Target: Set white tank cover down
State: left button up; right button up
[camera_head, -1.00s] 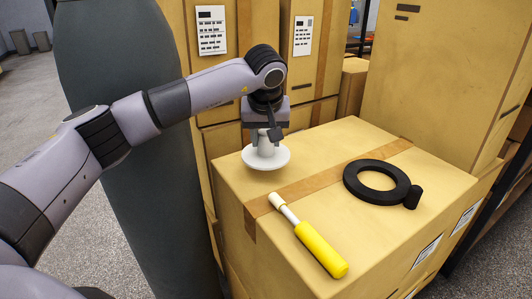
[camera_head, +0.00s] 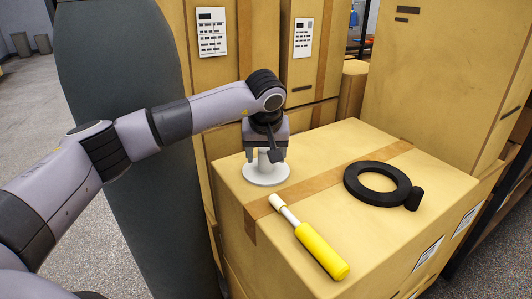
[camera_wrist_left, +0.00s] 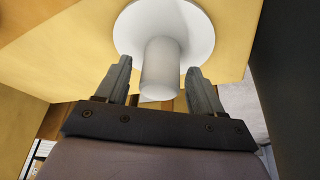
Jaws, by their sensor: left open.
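The white tank cover (camera_head: 266,175) rests flat on top of a cardboard box (camera_head: 330,240), near its left back corner, with its stem pointing up. In the left wrist view the white tank cover (camera_wrist_left: 195,22) shows its round disc and cylindrical stem. My left gripper (camera_head: 265,156) is directly above the disc. Its two fingers (camera_wrist_left: 160,80) are open, one on each side of the stem, with visible gaps. My right gripper is not in view.
A yellow-handled tool (camera_head: 318,250) with a white tip lies right of the cover. A black ring (camera_head: 350,185) with a stub lies farther right. Tall boxes (camera_head: 440,80) stand behind. A dark grey column-like shape (camera_head: 120,90) stands at left.

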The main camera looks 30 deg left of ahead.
pick_arm(q)
jog(key=p+v, duration=0.1)
jog(key=v, duration=1.1)
jog(key=shift+s+d, duration=0.1)
